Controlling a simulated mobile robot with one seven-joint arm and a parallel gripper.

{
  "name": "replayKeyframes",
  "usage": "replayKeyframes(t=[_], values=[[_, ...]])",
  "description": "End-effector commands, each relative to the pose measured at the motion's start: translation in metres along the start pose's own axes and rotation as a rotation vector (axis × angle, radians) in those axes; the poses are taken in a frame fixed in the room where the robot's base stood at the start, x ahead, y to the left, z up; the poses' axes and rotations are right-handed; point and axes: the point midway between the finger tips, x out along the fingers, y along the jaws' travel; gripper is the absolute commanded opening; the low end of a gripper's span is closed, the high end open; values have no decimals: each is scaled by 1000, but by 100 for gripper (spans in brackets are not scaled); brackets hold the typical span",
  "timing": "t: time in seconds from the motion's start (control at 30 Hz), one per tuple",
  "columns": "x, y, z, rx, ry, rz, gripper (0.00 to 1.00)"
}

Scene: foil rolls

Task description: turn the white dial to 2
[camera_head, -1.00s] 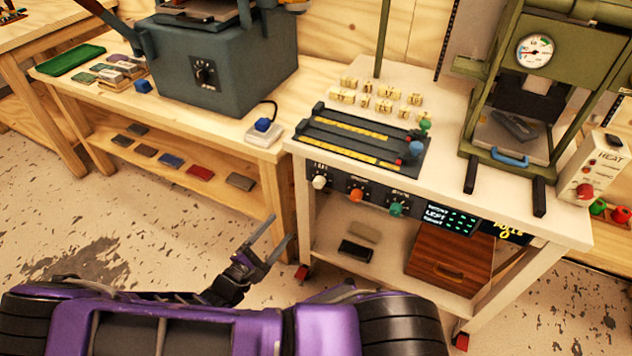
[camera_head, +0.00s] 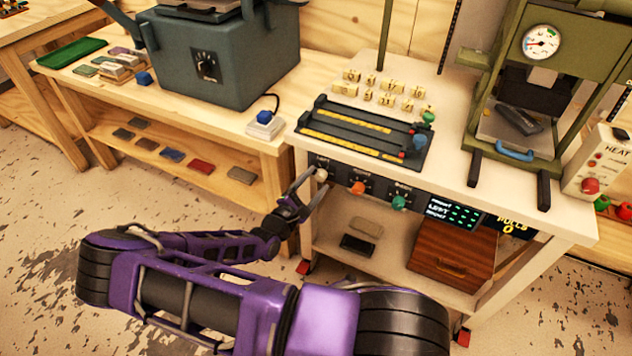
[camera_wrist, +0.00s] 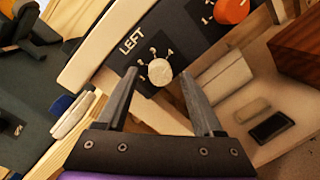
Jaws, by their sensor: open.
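The white dial (camera_head: 321,175) is at the left end of the black control panel on the white table's front edge. In the wrist view the white dial (camera_wrist: 160,72) sits under the word LEFT, with small numerals around its upper side. Its pointer position is too small to tell. My gripper (camera_head: 308,184) is open, close in front of the dial. In the wrist view my gripper's two fingers (camera_wrist: 160,92) spread on either side below the dial, and nothing is between them. I cannot tell whether they touch it.
An orange dial (camera_head: 358,188) and a green dial (camera_head: 398,202) sit to the right on the same panel, beside a lit display (camera_head: 452,216). A wooden table (camera_head: 262,135) stands close on the left. A wooden box (camera_head: 453,257) is on the shelf below.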

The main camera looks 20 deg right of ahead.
Motion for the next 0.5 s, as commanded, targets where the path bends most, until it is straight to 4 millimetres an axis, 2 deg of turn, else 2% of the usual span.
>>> replayKeyframes(t=[0.37, 0.5], values=[[6, 0, 0, -1, 1, 0, 68], [6, 0, 0, -1, 1, 0, 45]])
